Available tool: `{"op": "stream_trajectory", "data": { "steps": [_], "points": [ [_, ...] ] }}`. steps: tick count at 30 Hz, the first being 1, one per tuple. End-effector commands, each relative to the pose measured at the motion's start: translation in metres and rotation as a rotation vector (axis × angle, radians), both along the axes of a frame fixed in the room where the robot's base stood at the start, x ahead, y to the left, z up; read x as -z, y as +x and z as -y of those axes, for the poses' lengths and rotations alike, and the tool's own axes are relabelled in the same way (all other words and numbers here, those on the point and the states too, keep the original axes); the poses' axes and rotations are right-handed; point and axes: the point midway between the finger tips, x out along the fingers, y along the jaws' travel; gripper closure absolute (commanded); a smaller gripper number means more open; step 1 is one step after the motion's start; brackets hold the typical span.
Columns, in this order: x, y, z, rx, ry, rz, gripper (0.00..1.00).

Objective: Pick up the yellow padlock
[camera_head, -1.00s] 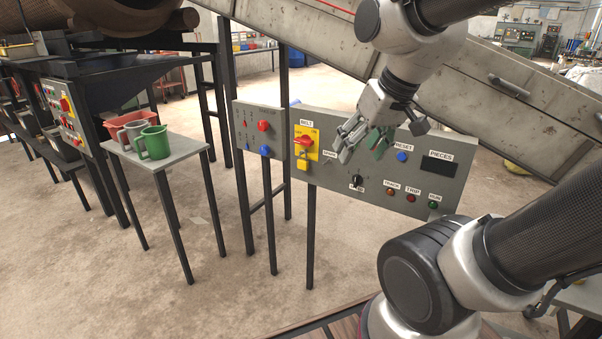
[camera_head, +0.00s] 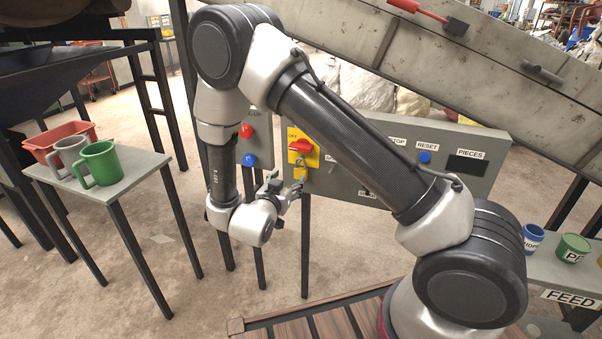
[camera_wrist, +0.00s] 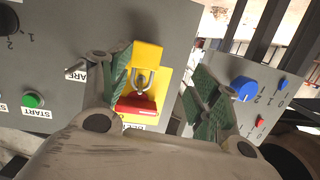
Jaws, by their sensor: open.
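The yellow padlock (camera_wrist: 147,57) hangs by its grey shackle at the yellow switch plate with the red handle (camera_wrist: 137,107). In the wrist view, which is turned over, its body is at the top middle. My gripper (camera_wrist: 158,68) is open, with one green-padded finger on each side of the padlock and gaps to both. In the head view, my gripper (camera_head: 287,188) is just in front of and below the switch plate (camera_head: 302,147). The padlock there (camera_head: 299,174) is small and partly covered by the fingers.
The grey control panel (camera_head: 345,183) has buttons and labels around the switch. A smaller panel with a blue knob (camera_wrist: 243,88) stands beside it. A small table (camera_head: 150,162) with a green mug (camera_head: 100,164) is at left. Cups, one blue (camera_head: 533,237), stand at right.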

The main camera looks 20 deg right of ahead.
Motion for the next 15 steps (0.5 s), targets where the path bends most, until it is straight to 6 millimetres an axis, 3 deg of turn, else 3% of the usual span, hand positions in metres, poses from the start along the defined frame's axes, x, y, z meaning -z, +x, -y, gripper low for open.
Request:
{"op": "stream_trajectory", "data": {
  "steps": [5, 15],
  "points": [
    [0.0, -0.016, 0.008, 0.062, -0.113, 0.073, 0.38],
    [-0.001, 0.018, 0.034, 0.07, -0.12, 0.08, 0.38]
  ]
}}
